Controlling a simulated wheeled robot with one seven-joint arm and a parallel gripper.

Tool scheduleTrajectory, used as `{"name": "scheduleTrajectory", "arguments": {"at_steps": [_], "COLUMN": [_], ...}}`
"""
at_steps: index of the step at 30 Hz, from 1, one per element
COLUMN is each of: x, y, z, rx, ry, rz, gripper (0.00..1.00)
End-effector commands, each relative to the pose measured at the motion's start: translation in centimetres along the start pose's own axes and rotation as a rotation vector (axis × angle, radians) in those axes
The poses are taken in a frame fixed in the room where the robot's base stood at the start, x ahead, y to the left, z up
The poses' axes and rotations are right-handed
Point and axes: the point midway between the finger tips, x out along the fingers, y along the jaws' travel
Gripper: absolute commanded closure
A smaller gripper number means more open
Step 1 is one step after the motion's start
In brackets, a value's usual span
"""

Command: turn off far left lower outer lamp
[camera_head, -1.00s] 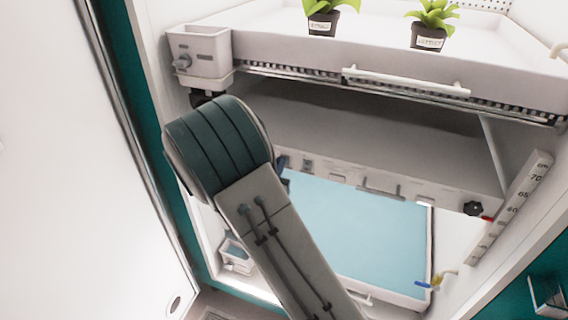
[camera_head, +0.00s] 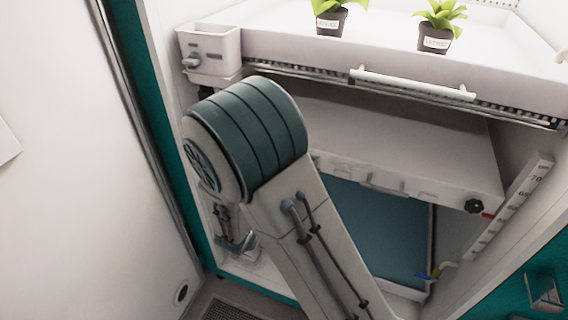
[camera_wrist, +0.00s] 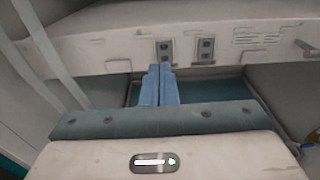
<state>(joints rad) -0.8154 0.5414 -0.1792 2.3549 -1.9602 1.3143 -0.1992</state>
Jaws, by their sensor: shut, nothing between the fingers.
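The lower lamp housing (camera_head: 420,150) is a white slab under the upper shelf; its front edge also shows in the wrist view (camera_wrist: 120,50). Two small grey switches sit on that edge, a left one (camera_wrist: 163,50) and a right one (camera_wrist: 206,49). My gripper (camera_wrist: 158,68) shows in the wrist view with its blue fingers shut together and empty. The fingertips are at the lower end of the left switch; I cannot tell whether they touch it. In the head view my arm hides the gripper and the housing's left part. The area below the housing looks dim.
The upper shelf (camera_head: 400,60) carries two potted plants (camera_head: 331,18) (camera_head: 436,27) and has a front handle (camera_head: 412,84). A blue-floored tray (camera_head: 375,225) lies below the housing. A measuring scale (camera_head: 510,210) and black knob (camera_head: 474,206) are at right. A white door (camera_head: 70,170) stands at left.

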Motion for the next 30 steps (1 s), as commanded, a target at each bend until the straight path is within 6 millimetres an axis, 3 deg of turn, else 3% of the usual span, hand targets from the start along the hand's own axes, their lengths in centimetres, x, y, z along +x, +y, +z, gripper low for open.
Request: {"name": "scheduleTrajectory", "arguments": {"at_steps": [6, 12, 30], "x": [-4.7, -6.8, -7.2], "y": [0.0, 0.0, -0.1], "z": [-0.2, -0.1, -0.1], "rx": [-0.001, -0.001, 0.000], "ry": [0.002, 0.002, 0.003], "rz": [0.003, 0.001, -0.004], "gripper": [1.00, 1.00, 1.00]}}
